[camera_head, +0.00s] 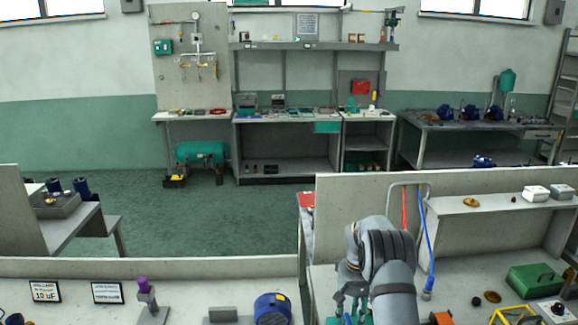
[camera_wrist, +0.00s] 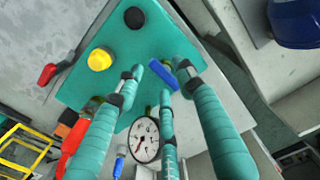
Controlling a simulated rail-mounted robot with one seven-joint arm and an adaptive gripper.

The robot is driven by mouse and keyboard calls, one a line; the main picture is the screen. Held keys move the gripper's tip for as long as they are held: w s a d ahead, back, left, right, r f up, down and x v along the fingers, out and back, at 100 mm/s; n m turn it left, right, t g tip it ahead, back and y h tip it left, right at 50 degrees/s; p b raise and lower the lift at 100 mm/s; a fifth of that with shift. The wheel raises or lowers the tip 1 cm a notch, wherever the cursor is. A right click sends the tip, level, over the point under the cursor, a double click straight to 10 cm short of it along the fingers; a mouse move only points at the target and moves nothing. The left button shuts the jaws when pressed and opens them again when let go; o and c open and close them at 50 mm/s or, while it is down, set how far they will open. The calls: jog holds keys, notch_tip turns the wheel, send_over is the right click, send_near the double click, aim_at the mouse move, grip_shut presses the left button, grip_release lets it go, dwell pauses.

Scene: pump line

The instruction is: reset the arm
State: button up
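My gripper (camera_head: 350,302) hangs low over the bench at the lower right of the head view, partly hidden by my grey arm. In the wrist view, my gripper (camera_wrist: 158,82) has teal fingers that stand apart, with no object clearly held between them. Below them is a teal board (camera_wrist: 78,88) with a yellow round part (camera_wrist: 99,60) and a black round part (camera_wrist: 134,18). A blue bar (camera_wrist: 163,73) shows between the fingertips. A white-faced gauge (camera_wrist: 146,139) lies beside the middle finger; whether they touch I cannot tell.
A red-handled thing (camera_wrist: 48,73) lies at the board's left. A yellow frame (camera_head: 511,314) and a green box (camera_head: 536,279) stand right of my arm. Red and blue hoses (camera_head: 423,245) hang behind it from a partition (camera_head: 345,188). The floor (camera_head: 200,220) beyond is open.

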jog(key=shift+f+n+p, duration=0.3)
jog(key=shift+n+p, duration=0.4)
jog(key=shift+n, duration=0.2)
